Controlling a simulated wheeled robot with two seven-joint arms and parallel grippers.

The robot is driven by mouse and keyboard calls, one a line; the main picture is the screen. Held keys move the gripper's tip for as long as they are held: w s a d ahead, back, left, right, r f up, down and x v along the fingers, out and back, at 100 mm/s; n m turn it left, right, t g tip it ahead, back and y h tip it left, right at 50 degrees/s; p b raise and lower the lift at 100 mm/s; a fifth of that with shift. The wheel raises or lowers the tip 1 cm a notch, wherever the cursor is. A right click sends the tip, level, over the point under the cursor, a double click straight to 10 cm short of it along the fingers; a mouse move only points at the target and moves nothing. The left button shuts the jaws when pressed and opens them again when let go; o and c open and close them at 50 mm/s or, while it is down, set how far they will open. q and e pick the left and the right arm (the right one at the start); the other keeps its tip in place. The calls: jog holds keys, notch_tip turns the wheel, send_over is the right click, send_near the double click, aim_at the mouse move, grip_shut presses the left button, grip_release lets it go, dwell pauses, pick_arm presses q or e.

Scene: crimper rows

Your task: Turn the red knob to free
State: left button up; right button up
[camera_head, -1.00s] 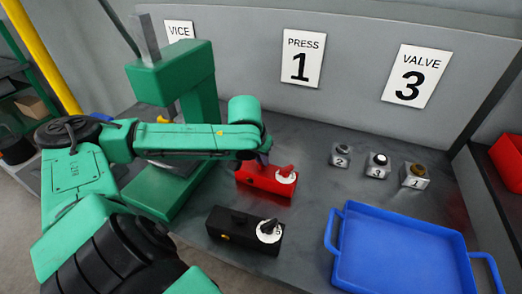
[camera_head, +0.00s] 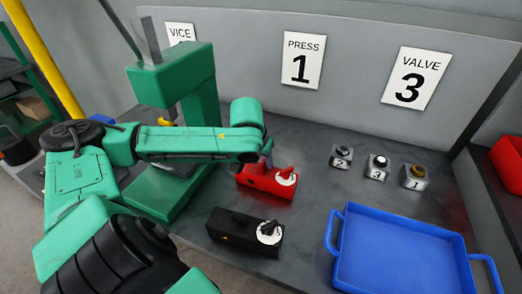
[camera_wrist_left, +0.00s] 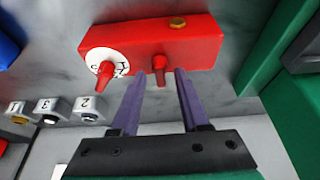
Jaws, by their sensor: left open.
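A red box (camera_head: 258,182) sits on the bench; one end has a white dial with a red pointer knob (camera_head: 287,173). In the left wrist view the box (camera_wrist_left: 195,45) carries the dial knob (camera_wrist_left: 104,73), a second upright red peg (camera_wrist_left: 158,67) and a brass button (camera_wrist_left: 178,22). My left gripper (camera_wrist_left: 161,73) is open. Its purple fingertips stand on either side of the red peg, to the right of the dial; I cannot tell if they touch it. The dial's lettering is too small to read. In the head view my arm hides part of the box.
A black box (camera_head: 235,226) with a white dial and dark knob stands in front of the red box. A blue tray (camera_head: 340,284) lies to the right. Several small numbered button blocks (camera_head: 377,166) stand behind it. A green press (camera_head: 205,95) stands at left.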

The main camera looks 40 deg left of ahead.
pick_arm(q)
jog(key=v, duration=1.4)
jog(key=shift+r, duration=0.3)
